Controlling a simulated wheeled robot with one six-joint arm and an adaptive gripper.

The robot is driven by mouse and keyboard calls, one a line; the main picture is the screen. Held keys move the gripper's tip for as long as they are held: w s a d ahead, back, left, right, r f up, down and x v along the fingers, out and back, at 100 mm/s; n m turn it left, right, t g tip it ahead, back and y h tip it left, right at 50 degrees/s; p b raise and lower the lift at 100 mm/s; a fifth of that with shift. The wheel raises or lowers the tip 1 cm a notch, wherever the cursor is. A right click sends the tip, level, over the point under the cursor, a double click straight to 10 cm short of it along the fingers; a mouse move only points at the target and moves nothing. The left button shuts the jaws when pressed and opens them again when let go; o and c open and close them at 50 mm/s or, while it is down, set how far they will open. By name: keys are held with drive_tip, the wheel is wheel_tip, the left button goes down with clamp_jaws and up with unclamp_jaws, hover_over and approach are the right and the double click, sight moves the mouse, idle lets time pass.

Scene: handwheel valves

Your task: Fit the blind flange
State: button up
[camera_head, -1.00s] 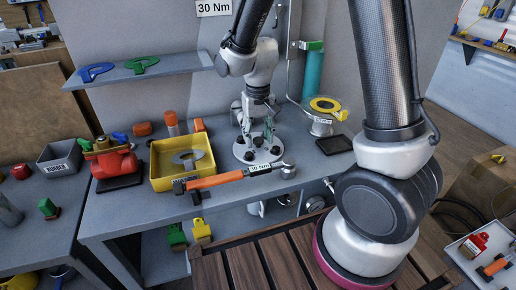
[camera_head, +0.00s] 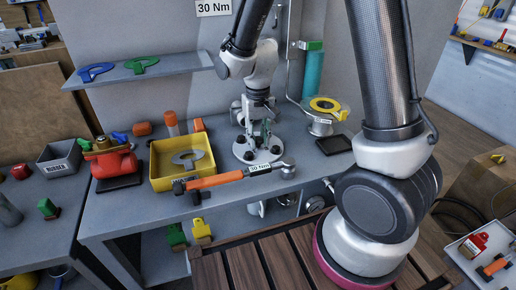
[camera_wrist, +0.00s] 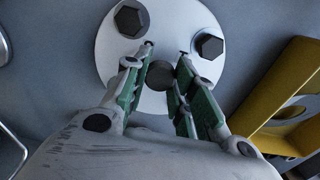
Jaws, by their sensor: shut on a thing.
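A pale round flange plate (camera_head: 262,159) lies flat on the bench, with several dark hex bolt heads around its face. The wrist view shows the plate (camera_wrist: 185,18) close up, with two hex heads beyond the fingers. My gripper (camera_head: 257,140) is over the plate, pointing down. In the wrist view its green-padded fingers (camera_wrist: 161,80) are shut on a dark round bolt head (camera_wrist: 160,74) nearer the wrist. The fingers partly hide the plate's lower part. I cannot tell whether the bolt is seated.
A torque wrench (camera_head: 215,180) with an orange grip lies at the front of the bench. A yellow tray (camera_head: 157,184) holds a grey slotted disc (camera_head: 187,157). A pipe stub with a yellow ring (camera_head: 325,105) and a black pad (camera_head: 334,145) are right. A red valve (camera_head: 110,160) stands left.

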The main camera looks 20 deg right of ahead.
sight(258, 139)
drive_tip(key=shift+r, duration=3)
drive_tip(key=o, duration=0.5)
drive_tip(key=shift+c, duration=0.2)
clamp_jaws()
